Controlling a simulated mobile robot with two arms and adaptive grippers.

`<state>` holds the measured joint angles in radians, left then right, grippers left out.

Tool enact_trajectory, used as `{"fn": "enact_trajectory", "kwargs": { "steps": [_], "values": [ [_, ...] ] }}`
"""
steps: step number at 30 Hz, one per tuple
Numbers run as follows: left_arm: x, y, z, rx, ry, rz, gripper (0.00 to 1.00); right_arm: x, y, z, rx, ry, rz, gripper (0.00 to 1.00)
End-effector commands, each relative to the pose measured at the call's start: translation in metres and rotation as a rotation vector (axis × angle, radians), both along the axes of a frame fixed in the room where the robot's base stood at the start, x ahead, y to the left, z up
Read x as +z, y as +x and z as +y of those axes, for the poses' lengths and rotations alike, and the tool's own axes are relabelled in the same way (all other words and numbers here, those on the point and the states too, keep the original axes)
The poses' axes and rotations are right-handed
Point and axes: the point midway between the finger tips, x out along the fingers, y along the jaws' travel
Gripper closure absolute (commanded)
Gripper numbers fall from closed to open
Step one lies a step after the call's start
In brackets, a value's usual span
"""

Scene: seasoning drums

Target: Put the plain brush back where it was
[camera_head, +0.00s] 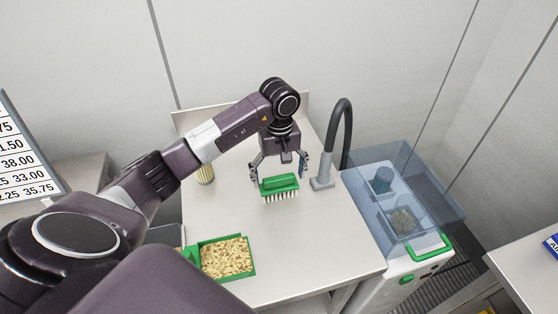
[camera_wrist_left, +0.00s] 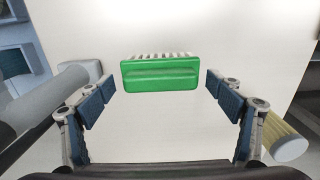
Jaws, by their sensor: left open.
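The plain brush (camera_head: 279,186), with a green back and white bristles, is near the middle of the steel table in the head view. In the left wrist view the brush (camera_wrist_left: 160,74) lies ahead, between the lines of my fingers and apart from both. My left gripper (camera_head: 279,172) is open and empty, with a finger on each side of the brush. Its blue-padded fingers also show in the left wrist view (camera_wrist_left: 162,95). Whether the brush touches the tabletop is hard to tell. My right gripper is not in view.
A dark bent hose on a grey base (camera_head: 322,183) stands right of the brush. A pale ribbed cylinder (camera_head: 205,173) stands to the left. A green tray (camera_head: 250,273) of grain is at the front left. A clear-covered machine (camera_head: 428,218) adjoins the steel table (camera_head: 310,240) on the right.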

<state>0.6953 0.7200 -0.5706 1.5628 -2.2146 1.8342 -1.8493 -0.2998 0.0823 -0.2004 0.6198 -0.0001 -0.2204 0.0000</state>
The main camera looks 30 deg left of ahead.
Motion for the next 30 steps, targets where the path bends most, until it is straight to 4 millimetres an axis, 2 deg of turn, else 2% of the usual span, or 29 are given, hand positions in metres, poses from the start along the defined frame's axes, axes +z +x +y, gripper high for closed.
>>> {"fn": "enact_trajectory", "kwargs": {
  "steps": [1,9,15,21,30],
  "values": [
    [0.007,0.002,0.002,0.000,0.003,-0.007,0.15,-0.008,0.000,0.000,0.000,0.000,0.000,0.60],
    [0.063,0.001,0.001,-0.001,0.004,-0.006,0.15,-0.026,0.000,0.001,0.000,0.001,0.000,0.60],
    [0.095,0.001,0.001,-0.001,0.002,-0.003,0.15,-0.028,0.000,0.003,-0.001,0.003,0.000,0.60],
    [0.107,0.000,0.001,0.001,0.002,-0.001,0.15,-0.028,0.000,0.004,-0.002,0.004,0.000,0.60],
    [0.109,0.000,0.000,0.000,0.001,0.001,0.15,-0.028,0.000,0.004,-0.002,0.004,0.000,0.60]
  ]
}}
